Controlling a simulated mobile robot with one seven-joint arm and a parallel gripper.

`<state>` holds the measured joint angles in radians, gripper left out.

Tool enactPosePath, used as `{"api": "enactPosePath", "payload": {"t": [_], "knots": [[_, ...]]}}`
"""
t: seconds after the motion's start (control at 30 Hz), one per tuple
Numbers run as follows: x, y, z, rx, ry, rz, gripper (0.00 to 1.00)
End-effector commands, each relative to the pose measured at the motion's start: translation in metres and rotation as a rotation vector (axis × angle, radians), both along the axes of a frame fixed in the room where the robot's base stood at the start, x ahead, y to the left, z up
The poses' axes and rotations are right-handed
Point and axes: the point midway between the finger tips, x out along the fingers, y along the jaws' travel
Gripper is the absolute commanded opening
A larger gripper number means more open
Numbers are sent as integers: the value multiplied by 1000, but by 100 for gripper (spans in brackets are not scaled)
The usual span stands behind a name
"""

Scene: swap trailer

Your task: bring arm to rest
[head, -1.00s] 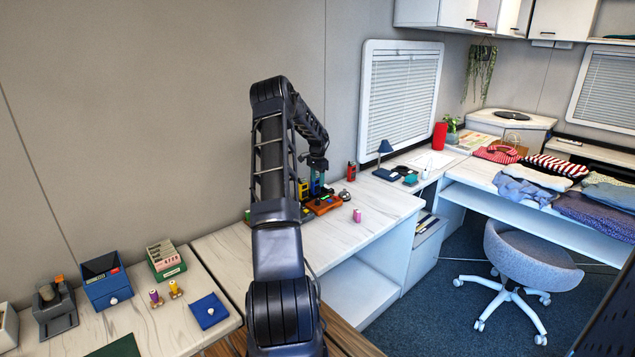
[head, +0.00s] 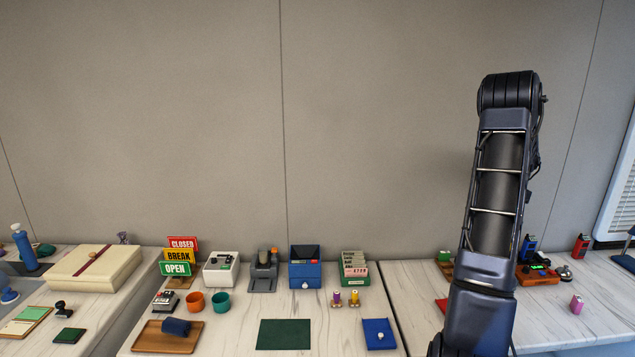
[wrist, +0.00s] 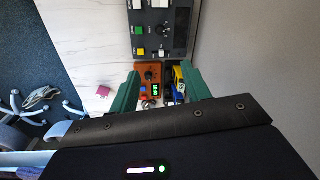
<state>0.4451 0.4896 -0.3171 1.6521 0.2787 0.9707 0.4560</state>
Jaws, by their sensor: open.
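My arm stands raised at the right of the head view, in front of the right-hand counter (head: 420,310), and hides part of it. My gripper (wrist: 160,85) shows in the wrist view with its two green fingers apart and nothing between them in its grasp. Beyond the fingers are an orange device (wrist: 152,72) with a green display and a dark panel (wrist: 160,30) with coloured buttons. The orange device also shows in the head view (head: 538,276), right of my arm. The gripper itself is hidden behind my arm in the head view.
The left counter holds a wooden tray (head: 150,345), orange cup (head: 195,302), teal cup (head: 220,303), blue box (head: 306,272), green card box (head: 355,270) and stacked signs (head: 178,255). The wall behind is bare.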

Motion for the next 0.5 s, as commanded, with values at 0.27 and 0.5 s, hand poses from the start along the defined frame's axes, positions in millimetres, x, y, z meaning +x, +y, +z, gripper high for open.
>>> {"api": "enactPosePath", "payload": {"t": [0.27, 0.5], "knots": [[-18, 92, 66, -11, -57, 180, 47], [-47, 169, 111, -30, -99, 342, 47]]}}
